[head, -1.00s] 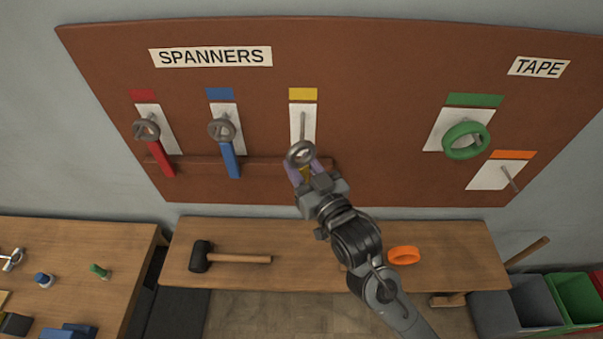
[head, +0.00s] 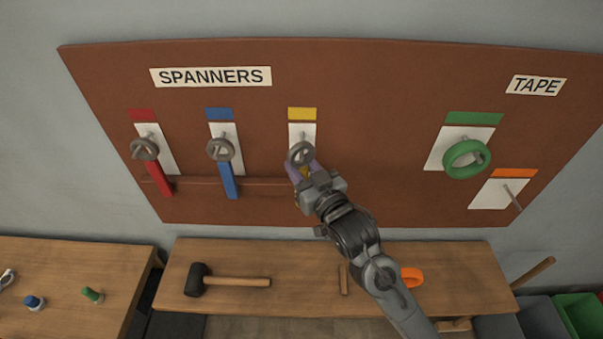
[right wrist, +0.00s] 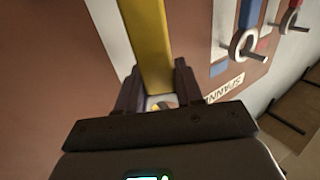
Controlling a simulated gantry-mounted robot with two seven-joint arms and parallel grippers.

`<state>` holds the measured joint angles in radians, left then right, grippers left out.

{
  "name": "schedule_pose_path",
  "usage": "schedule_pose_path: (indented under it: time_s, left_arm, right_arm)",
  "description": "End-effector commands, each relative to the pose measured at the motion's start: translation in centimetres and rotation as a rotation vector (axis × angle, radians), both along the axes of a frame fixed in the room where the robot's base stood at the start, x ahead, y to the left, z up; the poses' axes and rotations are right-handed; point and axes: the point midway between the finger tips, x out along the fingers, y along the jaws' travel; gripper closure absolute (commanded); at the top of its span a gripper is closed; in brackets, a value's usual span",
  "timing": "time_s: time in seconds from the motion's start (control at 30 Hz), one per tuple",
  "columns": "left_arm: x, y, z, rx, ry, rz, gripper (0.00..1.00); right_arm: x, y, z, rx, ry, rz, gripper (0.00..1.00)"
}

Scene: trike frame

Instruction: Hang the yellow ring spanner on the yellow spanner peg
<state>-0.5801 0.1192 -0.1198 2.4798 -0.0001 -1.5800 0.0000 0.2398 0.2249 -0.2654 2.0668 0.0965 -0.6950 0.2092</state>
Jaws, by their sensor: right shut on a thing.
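My right gripper (head: 303,172) is shut on the yellow ring spanner, with its grey ring (head: 300,153) pointing up in front of the board. In the right wrist view the yellow handle (right wrist: 148,45) runs out from between my fingers (right wrist: 158,92). The ring is over the lower part of the white plate under the yellow label (head: 302,114). The yellow spanner peg (head: 302,138) shows only slightly above the ring, and I cannot tell whether it passes through it. My left gripper is not in view.
The red spanner (head: 160,180) and blue spanner (head: 228,180) hang to the left. A green tape roll (head: 466,159) hangs to the right, above a bare peg (head: 512,197) under an orange label. The bench below holds a mallet (head: 197,279) and an orange ring (head: 412,278).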

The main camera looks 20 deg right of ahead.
Motion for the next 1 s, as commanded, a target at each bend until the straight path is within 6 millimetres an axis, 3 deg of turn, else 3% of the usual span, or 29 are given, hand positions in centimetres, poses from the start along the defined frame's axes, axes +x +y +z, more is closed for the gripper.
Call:
schedule_pose_path:
  time_s: [0.5, 1.0]
  left_arm:
    - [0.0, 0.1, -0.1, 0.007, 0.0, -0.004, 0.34]
    - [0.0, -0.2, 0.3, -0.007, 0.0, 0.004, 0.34]
  right_arm:
    - [2.1, -0.9, -0.5, 0.002, -0.002, 0.0, 1.0]
    - [2.4, -1.0, -0.9, 0.001, -0.002, 0.0, 1.0]
